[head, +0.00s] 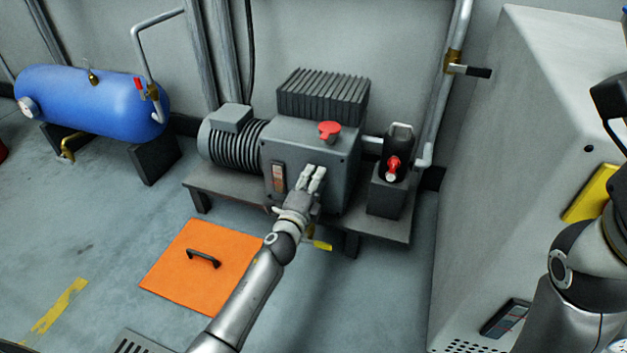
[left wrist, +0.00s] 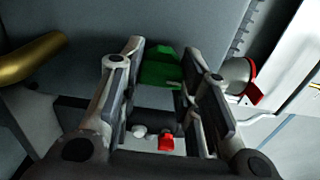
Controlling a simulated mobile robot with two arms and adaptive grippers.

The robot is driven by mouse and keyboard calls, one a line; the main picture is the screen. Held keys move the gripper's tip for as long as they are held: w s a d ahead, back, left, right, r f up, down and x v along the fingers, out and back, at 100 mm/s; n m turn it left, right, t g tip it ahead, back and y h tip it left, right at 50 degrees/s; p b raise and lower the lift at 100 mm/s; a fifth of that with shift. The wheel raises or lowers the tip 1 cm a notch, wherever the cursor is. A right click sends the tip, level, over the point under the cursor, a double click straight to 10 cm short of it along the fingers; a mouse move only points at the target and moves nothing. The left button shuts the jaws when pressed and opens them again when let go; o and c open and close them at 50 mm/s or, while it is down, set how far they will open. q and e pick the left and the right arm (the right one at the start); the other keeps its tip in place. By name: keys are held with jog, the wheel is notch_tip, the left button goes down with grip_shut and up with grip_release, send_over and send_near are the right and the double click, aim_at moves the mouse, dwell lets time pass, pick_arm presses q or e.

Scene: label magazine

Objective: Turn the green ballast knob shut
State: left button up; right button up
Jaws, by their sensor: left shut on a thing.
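The green ballast knob (left wrist: 160,68) shows in the left wrist view, on the front of the grey pump housing, between my finger pads. My left gripper (head: 313,174) is shut on it; in the left wrist view its two fingers (left wrist: 163,56) stand on either side of the green part. In the head view the fingers hide the knob on the front of the pump (head: 308,150). My right arm shows at the right edge of the head view, but I cannot make out its gripper.
A blue tank (head: 90,102) is at left. An orange hatch (head: 175,263) lies on the floor. A grey cabinet (head: 520,120) stands at right.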

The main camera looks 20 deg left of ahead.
pick_arm(q)
jog(key=shift+f, duration=0.1)
jog(key=o, duration=0.9)
jog(key=shift+o, duration=0.7)
jog(key=shift+s, duration=0.15)
jog(key=shift+s, duration=0.3)
jog(key=s, duration=1.1)
jog(key=shift+a, duration=0.15)
jog(key=shift+s, duration=0.1)
